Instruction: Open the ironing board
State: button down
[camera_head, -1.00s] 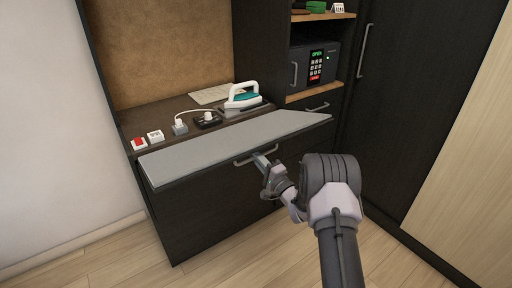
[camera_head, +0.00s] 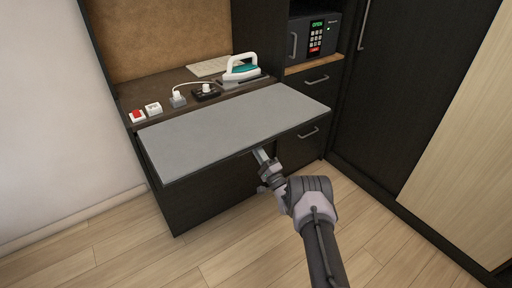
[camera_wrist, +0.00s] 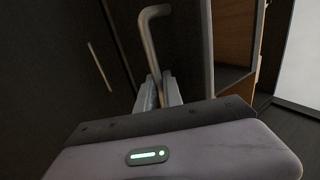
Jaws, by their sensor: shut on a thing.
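The ironing board (camera_head: 235,130) is a flat grey panel drawn out from the dark cabinet, just below the counter top. It lies level and sticks out over the floor. My gripper (camera_head: 261,155) is at the board's front edge, partly under it in the head view. In the wrist view my gripper (camera_wrist: 158,92) is shut on the metal bar handle (camera_wrist: 152,50), with a finger on each side. In the head view the handle is mostly hidden by the board and my gripper.
An iron (camera_head: 241,68) stands on the counter (camera_head: 135,97) behind the board, with sockets and a red switch (camera_head: 137,116) to its left. A safe (camera_head: 313,38) sits on the right shelf above a closed drawer (camera_head: 308,80). The wooden floor (camera_head: 215,262) in front is clear.

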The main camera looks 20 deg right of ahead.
jog(key=shift+r, duration=0.2)
jog(key=c, duration=1.8)
grip_release()
jog(key=shift+w, duration=0.1)
jog(key=shift+o, duration=0.2)
jog(key=shift+f, duration=0.1)
jog(key=shift+f, duration=0.15)
jog(key=p+v, duration=0.6)
jog(key=v, duration=1.1)
jog(key=shift+f, duration=0.15)
